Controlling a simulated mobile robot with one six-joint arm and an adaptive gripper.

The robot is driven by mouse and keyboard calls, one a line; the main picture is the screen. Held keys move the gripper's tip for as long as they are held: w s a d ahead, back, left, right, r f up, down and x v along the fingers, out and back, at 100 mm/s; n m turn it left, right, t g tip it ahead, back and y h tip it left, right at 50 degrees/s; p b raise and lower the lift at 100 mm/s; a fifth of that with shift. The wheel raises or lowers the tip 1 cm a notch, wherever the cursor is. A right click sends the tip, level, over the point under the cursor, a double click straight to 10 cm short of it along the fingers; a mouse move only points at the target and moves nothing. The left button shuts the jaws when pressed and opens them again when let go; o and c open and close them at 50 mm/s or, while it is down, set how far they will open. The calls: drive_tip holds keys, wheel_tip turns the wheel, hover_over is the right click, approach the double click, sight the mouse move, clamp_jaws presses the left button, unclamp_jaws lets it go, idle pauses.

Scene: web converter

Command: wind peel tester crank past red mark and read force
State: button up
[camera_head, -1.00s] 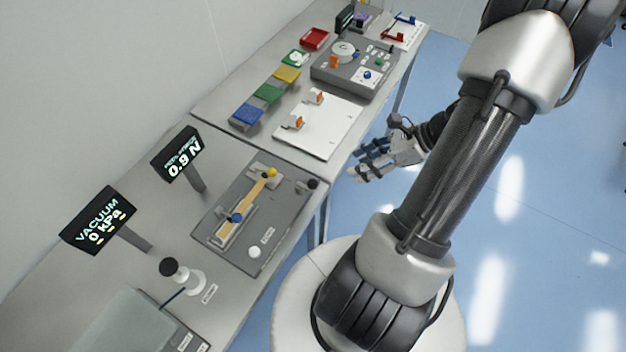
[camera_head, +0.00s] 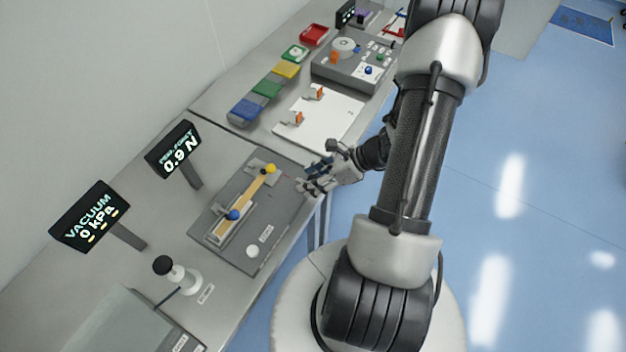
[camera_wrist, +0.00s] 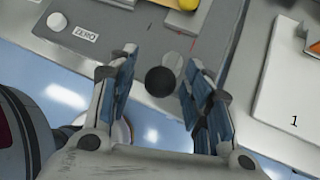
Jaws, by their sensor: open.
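The peel tester (camera_head: 282,216) is a grey plate on the near bench with a tan strip, a blue knob (camera_head: 233,214) and a yellow knob (camera_head: 270,168). Its display (camera_head: 178,158) reads 0.9 N. My gripper (camera_head: 308,176) is at the tester's right front corner. In the wrist view my open gripper (camera_wrist: 160,85) has the crank's dark round knob (camera_wrist: 159,81) between its fingers, with a gap on both sides. A pale round piece (camera_wrist: 173,62) shows just behind the knob. In the head view my gripper hides the crank.
A vacuum display (camera_head: 95,222) reads 0 kPa, and a black-topped knob (camera_head: 163,265) stands below it. A white board (camera_head: 330,125) with orange clips lies beyond the tester. Coloured bins (camera_head: 268,90) line the wall side. The floor at right is clear.

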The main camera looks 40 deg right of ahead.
drive_tip(key=shift+f, duration=0.1)
drive_tip(key=shift+c, duration=0.2)
drive_tip(key=shift+a, duration=0.1)
clamp_jaws()
drive_tip(key=shift+a+f+m+t+h+b, duration=0.15)
drive_tip(key=shift+m+t+h+b, duration=0.25)
drive_tip(key=shift+b, duration=0.65)
drive_tip(key=shift+a+m+b, duration=0.15)
drive_tip(key=shift+m+b, duration=0.25)
drive_tip(key=shift+b, duration=0.1)
drive_tip(key=shift+r, duration=0.2)
drive_tip(key=shift+o, duration=0.2)
unclamp_jaws()
